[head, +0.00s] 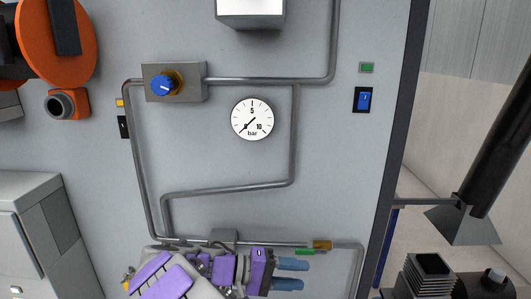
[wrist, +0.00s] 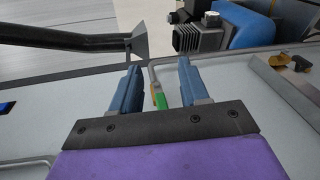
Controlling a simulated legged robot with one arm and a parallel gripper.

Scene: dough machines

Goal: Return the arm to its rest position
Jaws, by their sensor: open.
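My gripper (head: 292,274) is at the bottom of the head view, in front of the grey machine panel (head: 230,210). Its two blue fingers point right and are apart, with nothing between them in the head view. In the wrist view my gripper (wrist: 160,85) shows its two fingers spread, with a green and brass fitting (wrist: 159,98) on the pipe seen in the gap behind them. I cannot tell how far the fingers are from that fitting. My purple arm is partly cut off by the lower edge of the head view.
A grey cabinet (head: 40,225) stands at the left. Dark machinery (head: 430,275) and a black pipe (head: 503,135) are at the right.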

